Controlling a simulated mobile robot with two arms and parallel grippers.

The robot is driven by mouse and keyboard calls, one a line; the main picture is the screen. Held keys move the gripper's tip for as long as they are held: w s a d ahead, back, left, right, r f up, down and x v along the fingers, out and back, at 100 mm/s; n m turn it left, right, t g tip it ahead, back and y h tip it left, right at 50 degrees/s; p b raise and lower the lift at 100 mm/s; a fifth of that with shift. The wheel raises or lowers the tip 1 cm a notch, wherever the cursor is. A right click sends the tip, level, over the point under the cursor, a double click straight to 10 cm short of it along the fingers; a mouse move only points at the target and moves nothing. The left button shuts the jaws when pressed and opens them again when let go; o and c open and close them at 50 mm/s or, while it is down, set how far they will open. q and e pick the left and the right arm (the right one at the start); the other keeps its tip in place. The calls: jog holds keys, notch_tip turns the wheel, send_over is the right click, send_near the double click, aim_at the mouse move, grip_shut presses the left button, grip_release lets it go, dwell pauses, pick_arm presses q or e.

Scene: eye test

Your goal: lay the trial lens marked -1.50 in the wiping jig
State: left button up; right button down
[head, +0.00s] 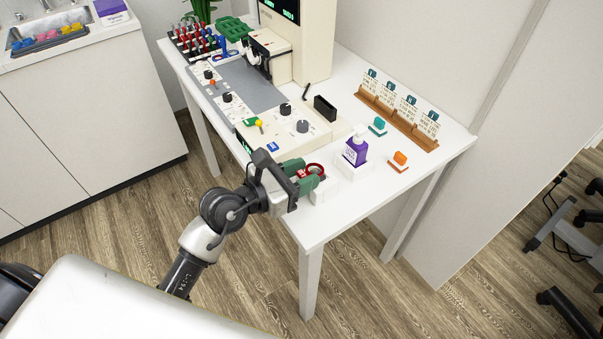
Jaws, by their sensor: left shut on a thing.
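My left gripper (313,174), with green fingers, is at the near edge of the white table. It is shut on a red-rimmed round lens (317,167). Any marking on the lens is too small to read. A small white block (326,191) stands right below and beside the fingertips, partly hidden by them; it may be the wiping jig, but I cannot tell for sure. I cannot tell whether the lens touches it. My right gripper is out of view.
On the white table (371,195) a purple-labelled bottle (355,150) stands right of the gripper. Beyond are orange (400,158) and teal (377,125) items, a wooden card rack (397,123), a control panel (303,126) and a rack of red and blue pieces (192,43). The near right tabletop is clear.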

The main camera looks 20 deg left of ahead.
pick_arm(q)
jog(key=shift+s+d+f+g, duration=0.15)
jog(key=shift+f+g, duration=0.15)
jog(key=shift+f, duration=0.55)
jog(key=o, duration=0.8)
jog(key=shift+c, duration=0.2)
jog(key=shift+o, duration=1)
jog(key=shift+f, duration=0.1)
jog(key=shift+a, duration=0.2)
jog(key=shift+s+a, duration=0.35)
jog(key=shift+s, duration=0.15)
jog(key=r+b+v, duration=0.1)
jog(key=v, duration=0.8)
jog(key=shift+a+r+t, duration=0.3)
jog(key=shift+r+t, duration=0.05)
jog(key=shift+t, duration=0.05)
